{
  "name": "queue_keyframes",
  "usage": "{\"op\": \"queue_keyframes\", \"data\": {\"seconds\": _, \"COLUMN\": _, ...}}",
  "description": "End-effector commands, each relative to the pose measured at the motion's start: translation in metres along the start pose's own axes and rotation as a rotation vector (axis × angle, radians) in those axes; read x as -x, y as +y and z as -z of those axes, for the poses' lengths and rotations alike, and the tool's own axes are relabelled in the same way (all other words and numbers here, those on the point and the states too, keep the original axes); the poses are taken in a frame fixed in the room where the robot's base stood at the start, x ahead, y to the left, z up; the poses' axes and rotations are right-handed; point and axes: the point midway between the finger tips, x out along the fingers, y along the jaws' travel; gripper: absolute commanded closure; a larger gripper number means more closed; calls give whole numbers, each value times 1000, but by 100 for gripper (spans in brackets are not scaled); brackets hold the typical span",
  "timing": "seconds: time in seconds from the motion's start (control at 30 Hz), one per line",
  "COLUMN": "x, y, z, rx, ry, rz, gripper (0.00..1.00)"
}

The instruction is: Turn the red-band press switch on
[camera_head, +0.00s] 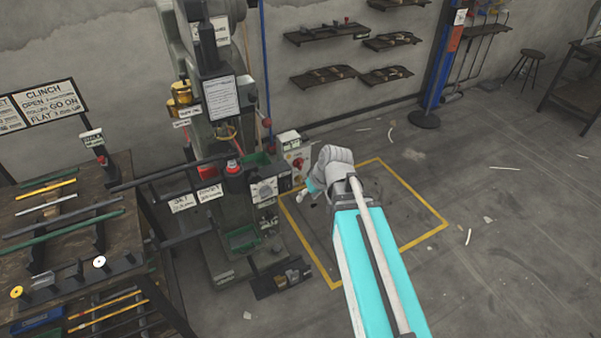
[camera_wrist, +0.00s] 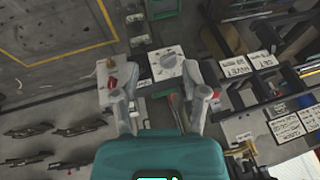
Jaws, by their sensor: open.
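The press (camera_head: 235,120) is a tall grey-green machine left of centre in the head view. A pale switch box (camera_head: 290,152) with a red knob (camera_head: 299,163) sits on its right side. The box and red knob (camera_wrist: 112,83) also show in the wrist view, close to the left finger. My gripper (camera_head: 308,194) is just right of and below the box in the head view. I cannot tell whether a finger touches the box. No clear red band shows.
A rack table (camera_head: 70,215) with rods and signs stands at the left. A dark rail (camera_head: 165,175) runs from it to the press. A yellow-outlined floor area (camera_head: 410,220) lies clear under and right of my arm. Shelves (camera_head: 325,75) hang on the wall behind.

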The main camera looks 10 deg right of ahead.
Motion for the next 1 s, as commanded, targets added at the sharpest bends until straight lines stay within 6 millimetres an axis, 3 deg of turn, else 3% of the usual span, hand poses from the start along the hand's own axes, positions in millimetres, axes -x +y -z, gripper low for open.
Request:
{"op": "queue_keyframes", "data": {"seconds": 0.03, "x": -19, "y": 5, "z": 3, "rx": 18, "ry": 30, "rz": 19, "gripper": 43}}
{"op": "queue_keyframes", "data": {"seconds": 0.3, "x": -62, "y": 12, "z": 32, "rx": 120, "ry": 214, "rz": 107, "gripper": 43}}
{"op": "queue_keyframes", "data": {"seconds": 0.67, "x": -109, "y": 32, "z": 69, "rx": 222, "ry": 474, "rz": 163, "gripper": 43}}
{"op": "queue_keyframes", "data": {"seconds": 1.0, "x": -144, "y": 62, "z": 100, "rx": 277, "ry": 719, "rz": 153, "gripper": 43}}
